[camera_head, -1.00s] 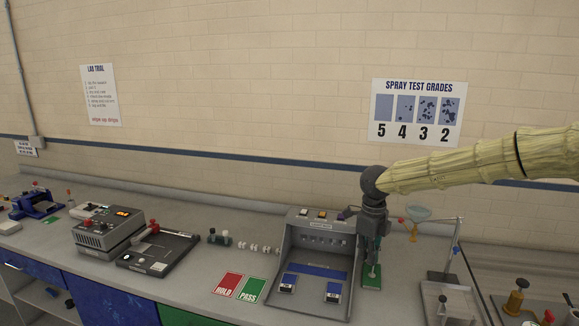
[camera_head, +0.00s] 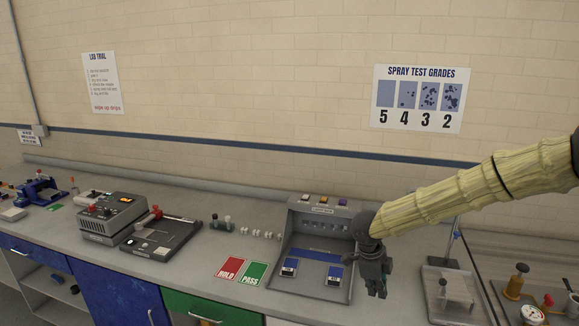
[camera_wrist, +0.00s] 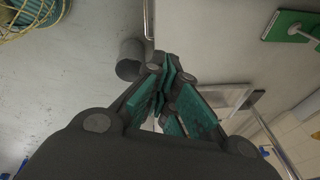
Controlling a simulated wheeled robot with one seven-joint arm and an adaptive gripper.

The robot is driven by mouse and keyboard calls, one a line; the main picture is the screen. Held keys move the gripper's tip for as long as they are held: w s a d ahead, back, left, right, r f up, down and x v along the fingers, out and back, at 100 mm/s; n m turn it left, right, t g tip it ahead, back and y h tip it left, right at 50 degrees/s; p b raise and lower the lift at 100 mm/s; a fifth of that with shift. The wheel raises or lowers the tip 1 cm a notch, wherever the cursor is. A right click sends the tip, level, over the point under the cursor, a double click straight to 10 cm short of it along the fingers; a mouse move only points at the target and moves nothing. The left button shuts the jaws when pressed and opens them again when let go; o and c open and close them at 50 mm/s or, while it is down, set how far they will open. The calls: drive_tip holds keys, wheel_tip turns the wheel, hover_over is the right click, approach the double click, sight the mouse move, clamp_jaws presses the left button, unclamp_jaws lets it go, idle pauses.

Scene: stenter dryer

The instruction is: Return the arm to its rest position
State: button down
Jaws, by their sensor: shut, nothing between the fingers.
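My arm, in a pale yellow ribbed sleeve, reaches in from the right in the head view. My gripper (camera_head: 377,290) points down in front of the bench's front edge, just right of the grey light box (camera_head: 318,250). It covers part of the box's right side. In the wrist view the teal-padded fingers of my gripper (camera_wrist: 165,98) are together, with nothing between them.
The bench (camera_head: 185,265) runs across the view. Red HOLD (camera_head: 229,267) and green PASS (camera_head: 252,274) cards lie left of the light box. A tray with a small stand (camera_head: 450,290) is at right.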

drive_tip(key=s+f+n+t+h+b, duration=0.15)
drive_tip(key=s+f+n, duration=0.3)
drive_tip(key=f, duration=0.45)
drive_tip(key=s+f+n+t+b, duration=0.1)
drive_tip(key=s+f+n+b, duration=0.25)
drive_tip(key=s+f, duration=0.45)
drive_tip(key=s+f+n+t+b, duration=0.1)
drive_tip(key=s+f+n, duration=0.3)
drive_tip(key=f, duration=0.7)
drive_tip(key=s+f+n+g+y+b, duration=0.1)
drive_tip(key=s+f+n, duration=0.3)
drive_tip(key=s, duration=0.6)
drive_tip(key=s+a+f+n+g+y+b, duration=0.1)
drive_tip(key=s+f+n+y+b, duration=0.1)
drive_tip(key=s, duration=0.8)
drive_tip(key=s+a+f+n+g+y+b, duration=0.1)
drive_tip(key=s+f+n+g+b, duration=0.1)
drive_tip(key=s+f+n, duration=0.4)
drive_tip(key=s+b, duration=0.1)
drive_tip(key=s, duration=0.4)
drive_tip(key=shift+a+f, duration=0.15)
drive_tip(key=shift+f, duration=0.1)
